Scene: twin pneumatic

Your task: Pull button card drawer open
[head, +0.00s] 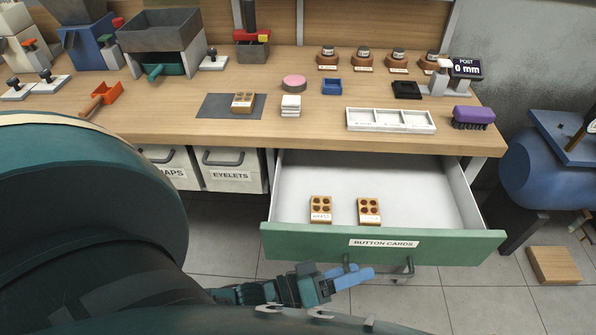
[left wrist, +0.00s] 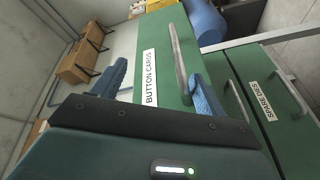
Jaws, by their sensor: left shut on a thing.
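The button card drawer (head: 384,243) stands pulled well out from under the bench, its green front labelled BUTTON CARDS. In the left wrist view the handle (left wrist: 179,60) runs down between the fingers, beside the label on the drawer front (left wrist: 178,85). The exact contact is partly hidden. My right gripper is not in view.
The wooden bench top (head: 200,112) above the drawer holds a white tray (head: 391,120), a purple brush (head: 473,117) and several small items. Closed bins, one labelled EYELETS (head: 232,171), sit left of the drawer. A blue tank (head: 545,165) stands at the right. Tiled floor lies in front.

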